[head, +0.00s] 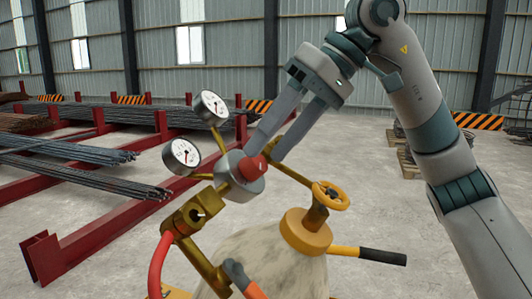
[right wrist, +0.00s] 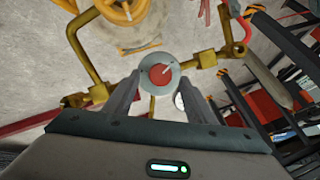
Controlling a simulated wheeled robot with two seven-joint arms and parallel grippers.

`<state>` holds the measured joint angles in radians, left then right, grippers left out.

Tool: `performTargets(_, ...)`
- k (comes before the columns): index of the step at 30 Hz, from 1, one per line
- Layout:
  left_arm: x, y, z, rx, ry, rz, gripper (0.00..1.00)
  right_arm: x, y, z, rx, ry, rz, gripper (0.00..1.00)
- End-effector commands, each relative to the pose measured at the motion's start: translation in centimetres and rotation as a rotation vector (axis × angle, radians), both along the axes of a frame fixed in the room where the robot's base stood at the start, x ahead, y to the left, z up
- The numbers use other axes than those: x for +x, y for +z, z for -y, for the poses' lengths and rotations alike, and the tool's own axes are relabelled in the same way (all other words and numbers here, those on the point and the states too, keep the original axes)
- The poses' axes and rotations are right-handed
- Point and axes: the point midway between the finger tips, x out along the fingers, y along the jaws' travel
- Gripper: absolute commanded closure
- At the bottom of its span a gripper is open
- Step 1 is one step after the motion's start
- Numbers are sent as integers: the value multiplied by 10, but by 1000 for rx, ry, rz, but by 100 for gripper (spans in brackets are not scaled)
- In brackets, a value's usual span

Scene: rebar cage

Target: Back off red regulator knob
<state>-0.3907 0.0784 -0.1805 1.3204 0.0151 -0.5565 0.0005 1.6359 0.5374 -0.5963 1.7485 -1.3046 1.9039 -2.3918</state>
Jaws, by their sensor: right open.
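The red regulator knob (head: 252,168) sits on the front of a round grey regulator body (head: 240,186) in the head view. In the right wrist view the red knob (right wrist: 160,73) faces the camera, with a light pointer line on it and the grey body around it. My right gripper (head: 262,158) reaches down to the knob from the upper right. Its fingers are open, one on each side of the knob; they also show in the right wrist view (right wrist: 161,88). I cannot tell whether they touch it. My left gripper is not in view.
Two white gauges (head: 211,106) stand on brass stems behind the regulator. A yellow handwheel (head: 330,195) tops the pale cylinder (head: 270,262) to the right. A red hose (head: 158,262) hangs at the front left. Red racks (head: 110,225) with rebar stand at left.

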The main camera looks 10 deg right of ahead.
Motion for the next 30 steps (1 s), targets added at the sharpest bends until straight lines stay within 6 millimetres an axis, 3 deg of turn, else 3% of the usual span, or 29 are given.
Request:
performTargets(12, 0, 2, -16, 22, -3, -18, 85, -14, 68, 47, 2, -4, 2, 50)
performTargets(18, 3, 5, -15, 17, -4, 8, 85, -21, 97, 68, 1, -3, 1, 50)
performTargets(24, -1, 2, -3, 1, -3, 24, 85, -24, 114, 80, -1, -1, 0, 50)
performTargets(30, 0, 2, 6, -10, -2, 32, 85, -25, 118, 83, -1, 1, 0, 50)
